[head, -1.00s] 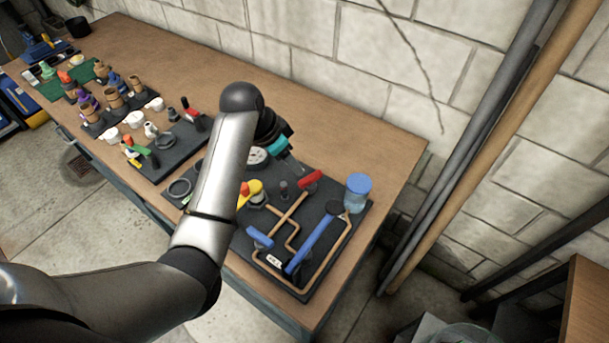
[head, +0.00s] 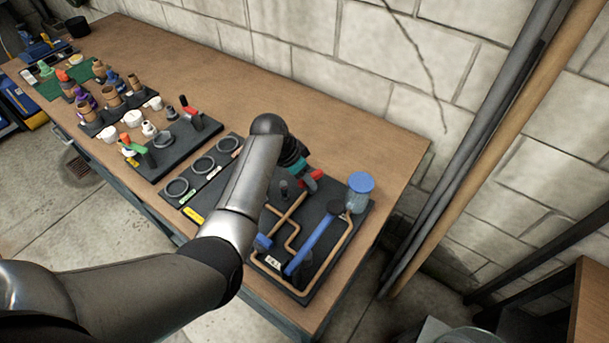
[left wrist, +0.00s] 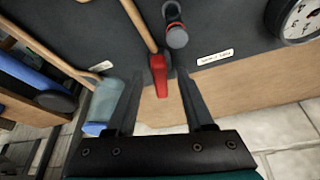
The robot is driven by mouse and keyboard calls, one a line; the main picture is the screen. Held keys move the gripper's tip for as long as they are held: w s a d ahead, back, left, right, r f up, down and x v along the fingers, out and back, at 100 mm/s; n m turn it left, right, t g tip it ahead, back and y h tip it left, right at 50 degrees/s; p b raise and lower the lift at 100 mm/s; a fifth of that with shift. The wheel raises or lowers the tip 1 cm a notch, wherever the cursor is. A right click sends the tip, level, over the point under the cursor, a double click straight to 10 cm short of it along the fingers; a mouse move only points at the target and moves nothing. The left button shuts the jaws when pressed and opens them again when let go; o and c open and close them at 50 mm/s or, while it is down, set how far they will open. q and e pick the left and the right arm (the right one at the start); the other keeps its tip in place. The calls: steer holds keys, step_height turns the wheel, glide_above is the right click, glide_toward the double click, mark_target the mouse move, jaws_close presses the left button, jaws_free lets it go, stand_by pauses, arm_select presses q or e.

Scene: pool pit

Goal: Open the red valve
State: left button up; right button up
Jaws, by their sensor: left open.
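The red valve handle (head: 316,174) sits on the copper pipe of the dark pipe board (head: 333,279) on the workbench. In the left wrist view the red handle (left wrist: 159,76) shows between my two finger tips, pointing back toward the palm. My left gripper (head: 306,179) is over the handle, partly hiding it in the head view. In the left wrist view its jaws (left wrist: 158,84) are open, one finger on each side of the handle. I cannot tell whether either finger touches it. My right gripper is in neither view.
A blue-capped clear container (head: 360,192) stands close to the gripper. A long blue lever (head: 313,246) and a small blue handle (head: 263,242) share the board. A gauge (left wrist: 302,18) shows in the wrist view. A block wall (head: 390,75) rises behind the bench.

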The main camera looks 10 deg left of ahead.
arm_select(q)
jaws_close()
stand_by(0.3)
steer(key=n+p, duration=0.1)
steer(key=p, duration=0.1)
steer(key=n+y+p, duration=0.1)
steer(key=p, duration=0.1)
steer(key=shift+s+d+r, duration=0.2)
steer(key=shift+d, duration=0.05)
steer(key=shift+f+n+t+p, duration=0.2)
steer(key=shift+n+t+p, duration=0.15)
steer(key=shift+n, duration=0.55)
jaws_free()
steer(key=shift+r, duration=0.15)
